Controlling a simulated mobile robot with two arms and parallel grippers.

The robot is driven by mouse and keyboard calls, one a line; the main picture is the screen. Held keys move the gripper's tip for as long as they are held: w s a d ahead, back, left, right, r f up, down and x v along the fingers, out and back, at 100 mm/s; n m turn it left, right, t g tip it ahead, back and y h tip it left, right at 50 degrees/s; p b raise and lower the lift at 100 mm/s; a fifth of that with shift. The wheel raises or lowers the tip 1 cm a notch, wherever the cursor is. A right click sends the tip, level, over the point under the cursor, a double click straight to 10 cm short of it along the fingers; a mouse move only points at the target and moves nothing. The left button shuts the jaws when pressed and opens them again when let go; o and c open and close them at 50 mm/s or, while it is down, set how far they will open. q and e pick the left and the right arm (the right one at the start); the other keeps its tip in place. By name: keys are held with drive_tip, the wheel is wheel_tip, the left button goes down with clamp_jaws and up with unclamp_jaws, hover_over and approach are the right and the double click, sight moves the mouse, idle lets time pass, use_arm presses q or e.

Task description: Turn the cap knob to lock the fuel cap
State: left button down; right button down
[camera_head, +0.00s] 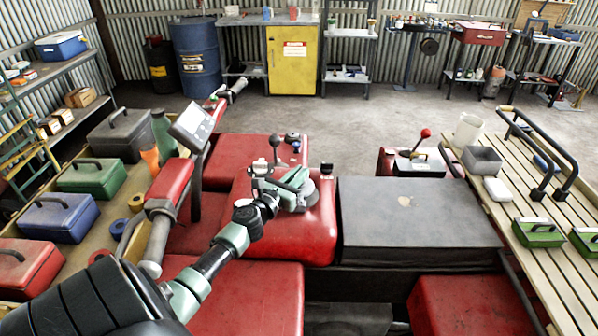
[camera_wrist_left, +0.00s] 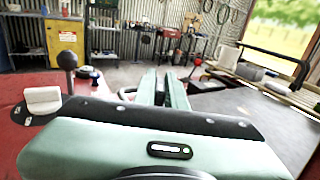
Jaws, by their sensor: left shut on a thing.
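My left gripper (camera_head: 302,182) comes in from the left over the red bodywork (camera_head: 300,233) of the quad. Its green fingers (camera_wrist_left: 166,88) are close together in the left wrist view, shut on the cap knob, which the fingers hide. The grey round fuel cap (camera_head: 298,204) sits on the red body under the gripper and is partly covered by it. In the left wrist view a pale curved edge shows just left of the fingers; I cannot tell what it belongs to. The knob's turn angle cannot be seen. My right gripper is not in view.
A black-knobbed lever (camera_head: 275,147) stands just behind the gripper. A small black-topped post (camera_head: 327,168) is right of it. A flat dark panel (camera_head: 415,225) lies right; toolboxes (camera_head: 58,214) line the left bench.

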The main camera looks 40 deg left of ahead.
use_arm(q)
drive_tip(key=shift+a+f+m+h+b, duration=0.15)
drive_tip(key=shift+m+h, duration=0.1)
drive_tip(key=shift+h, duration=0.15)
drive_tip(key=shift+f+m+h+b, duration=0.15)
drive_tip(key=shift+m+h, duration=0.1)
drive_tip(key=shift+h, duration=0.15)
drive_tip(key=m+g+h+b, duration=0.1)
drive_tip(key=m+h+b, duration=0.2)
drive_tip(key=h+b, duration=0.1)
drive_tip(key=m+g+h+b, duration=0.1)
drive_tip(key=m+h+b, duration=0.1)
drive_tip(key=h+b, duration=0.2)
drive_tip(key=m+g+h+b, duration=0.1)
drive_tip(key=m+h+b, duration=0.2)
drive_tip(key=h+b, duration=0.1)
drive_tip(key=shift+r+m+g+h+b, duration=0.1)
drive_tip(key=shift+m+g+h+b, duration=0.2)
drive_tip(key=shift+b, duration=0.6)
drive_tip(key=shift+r+m+g+h+b, duration=0.2)
drive_tip(key=shift+m+g+h+b, duration=0.35)
drive_tip(key=shift+b, duration=0.2)
drive_tip(key=c, duration=1.5)
unclamp_jaws()
drive_tip(key=shift+o, duration=0.2)
